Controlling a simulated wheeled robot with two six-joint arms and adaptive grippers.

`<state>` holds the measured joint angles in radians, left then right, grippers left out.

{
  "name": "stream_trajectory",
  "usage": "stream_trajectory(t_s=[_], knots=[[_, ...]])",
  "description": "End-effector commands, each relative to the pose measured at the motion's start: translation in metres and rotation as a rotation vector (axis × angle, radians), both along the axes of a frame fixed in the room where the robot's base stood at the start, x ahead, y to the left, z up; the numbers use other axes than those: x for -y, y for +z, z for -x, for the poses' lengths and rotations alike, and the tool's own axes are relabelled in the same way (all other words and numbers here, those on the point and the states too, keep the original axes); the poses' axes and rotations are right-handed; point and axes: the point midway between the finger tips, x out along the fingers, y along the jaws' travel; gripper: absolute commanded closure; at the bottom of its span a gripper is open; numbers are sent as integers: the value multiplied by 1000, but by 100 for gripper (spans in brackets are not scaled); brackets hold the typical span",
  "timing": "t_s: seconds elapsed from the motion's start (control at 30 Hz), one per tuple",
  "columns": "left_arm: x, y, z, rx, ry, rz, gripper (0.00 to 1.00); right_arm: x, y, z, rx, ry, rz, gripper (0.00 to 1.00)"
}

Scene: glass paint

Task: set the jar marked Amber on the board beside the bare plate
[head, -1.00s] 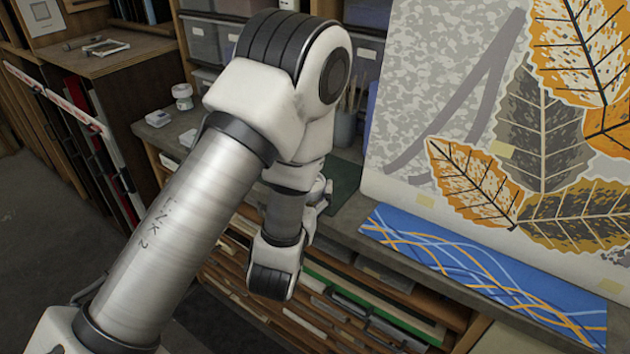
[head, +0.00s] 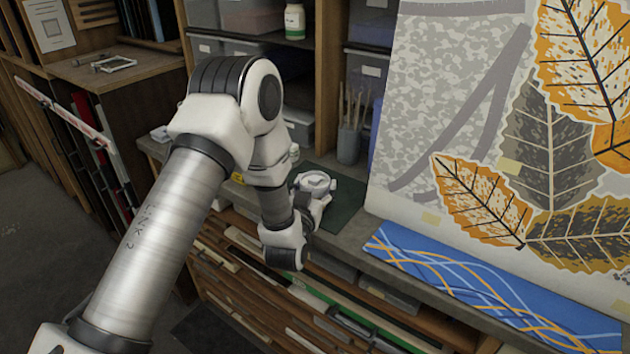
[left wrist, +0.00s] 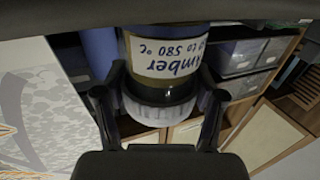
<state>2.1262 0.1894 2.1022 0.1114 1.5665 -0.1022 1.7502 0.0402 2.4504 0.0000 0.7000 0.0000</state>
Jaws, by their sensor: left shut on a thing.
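The jar marked Amber (left wrist: 165,62) is between the fingers of my left gripper (left wrist: 160,105) in the left wrist view. Its pale lid (left wrist: 160,112) lies toward the gripper, and its white label reads upside down in that picture. My left gripper (head: 312,190) is shut on the jar. In the head view it is over the grey bench, close to a dark green mat (head: 347,205), and a pale round top shows there. I cannot tell whether the jar touches anything below. I cannot make out the bare plate or the board with certainty. My right gripper is out of view.
A large leaf-patterned panel (head: 465,130) stands at the right, with a blue patterned strip (head: 480,285) lying before it. A brush pot (head: 348,145) stands behind the mat. Another jar (head: 295,20) stands on the shelf. Shallow drawers (head: 245,285) lie below the bench.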

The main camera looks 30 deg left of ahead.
Motion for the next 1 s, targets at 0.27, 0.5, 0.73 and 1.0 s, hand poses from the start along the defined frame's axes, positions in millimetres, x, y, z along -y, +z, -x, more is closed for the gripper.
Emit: stream_trajectory(t_s=[0.27, 0.5, 0.73, 1.0], knots=[[0, -3, 0, 3, 0, 0, 83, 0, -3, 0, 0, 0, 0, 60], [0, -3, 0, 2, 0, 0, 6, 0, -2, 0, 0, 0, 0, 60], [0, -1, 0, 2, 0, 0, 6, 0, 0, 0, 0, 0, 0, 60], [13, -7, 43, -1, -3, 1, 6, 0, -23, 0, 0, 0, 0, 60]])
